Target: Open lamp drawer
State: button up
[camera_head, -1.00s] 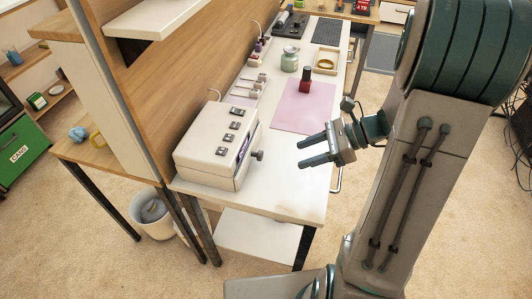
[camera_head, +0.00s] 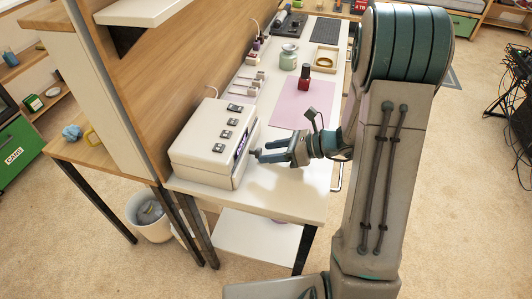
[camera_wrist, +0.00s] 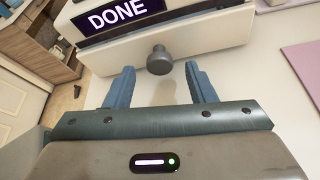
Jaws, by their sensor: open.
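The lamp drawer unit is a white box (camera_head: 205,150) with several dark switches on its sloped top, standing at the near left of the white desk. Its front, with a dark panel reading "DONE" (camera_wrist: 122,14), shows in the wrist view. A dark round knob (camera_wrist: 159,61) sticks out from the front below the panel. My gripper (camera_wrist: 161,82) is open, with one blue finger on each side of the space just short of the knob. The knob is between the finger lines and seems not to be gripped. In the head view my gripper (camera_head: 272,150) is beside the box front.
A pink mat (camera_head: 302,101) with a red bottle (camera_head: 304,78) lies farther back on the desk (camera_head: 285,195). A green jar (camera_head: 288,58) and a wooden tray (camera_head: 325,62) stand behind it. A wooden partition (camera_head: 165,70) rises at the left.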

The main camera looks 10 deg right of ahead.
jog(key=shift+x, duration=0.9)
jog(key=shift+c, duration=0.3)
